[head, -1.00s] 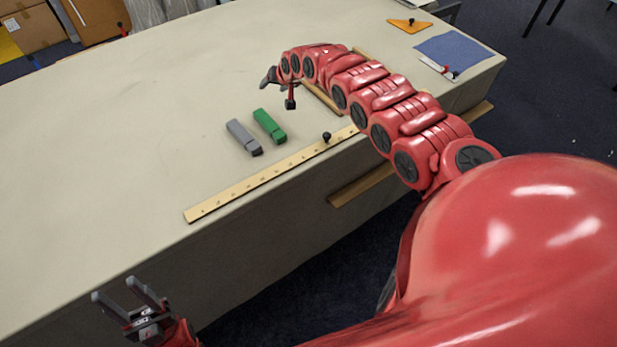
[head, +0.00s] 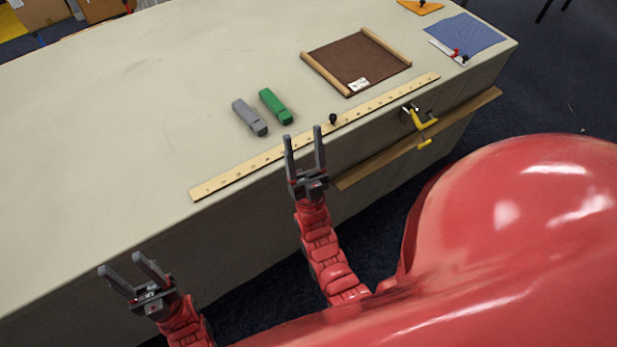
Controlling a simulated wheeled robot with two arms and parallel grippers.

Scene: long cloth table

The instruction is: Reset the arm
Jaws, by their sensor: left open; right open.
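My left gripper (head: 135,275) is at the lower left of the head view, in front of the table's near side. Its two fingers are spread apart and empty. My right gripper (head: 304,150) points up the picture near the table's front edge, close to the wooden ruler. Its fingers are open with nothing between them. Both red arms are drawn in towards my body, side by side.
On the cloth table (head: 120,130) lie a long ruler (head: 240,173) with a black knob (head: 333,119), a grey block (head: 249,117), a green block (head: 275,106), a brown mat with wooden bars (head: 355,58), and a blue cloth (head: 467,36). A yellow clamp (head: 422,124) sits at the front edge.

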